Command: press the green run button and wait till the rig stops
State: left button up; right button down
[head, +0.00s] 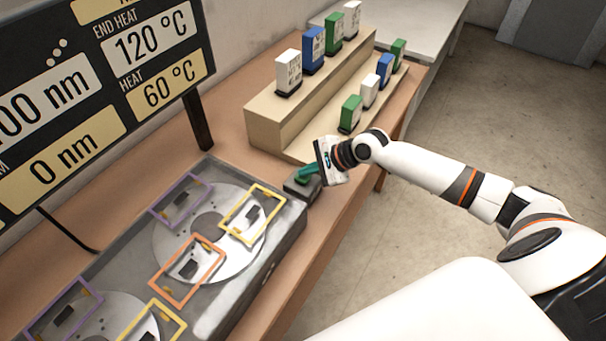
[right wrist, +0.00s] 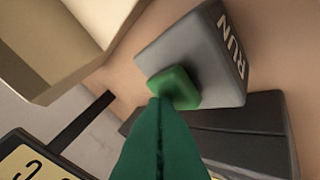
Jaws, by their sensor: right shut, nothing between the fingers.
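The green run button (right wrist: 180,82) sits on a grey box marked RUN (right wrist: 222,50) in the right wrist view. In the head view this box (head: 296,193) stands at the far right corner of the grey rig (head: 236,299). My right gripper (head: 301,178) is shut and empty, its teal fingers pointing down at the box. In the wrist view its fingertips (right wrist: 158,98) overlap the button's lower edge; I cannot tell whether they touch it. The rig has round plates (head: 165,232) with purple, orange and yellow frames. My left gripper is not in view.
A dark display (head: 120,97) behind the rig reads end heat 120 °C, heat 60 °C and 0 nm. A stepped wooden stand (head: 262,125) behind the gripper holds several white, blue and green blocks. The wooden table (head: 331,222) has a narrow clear strip along its right edge.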

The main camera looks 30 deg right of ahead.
aim_at(308, 177)
jog(key=shift+f, duration=0.35)
dwell(0.5)
jog(key=shift+r+p, duration=1.05)
jog(key=shift+p, duration=0.3)
notch_tip(308, 177, up, 5)
jog(key=p, duration=0.6)
jog(key=shift+d+f, duration=0.1)
jog(key=shift+f, duration=0.05)
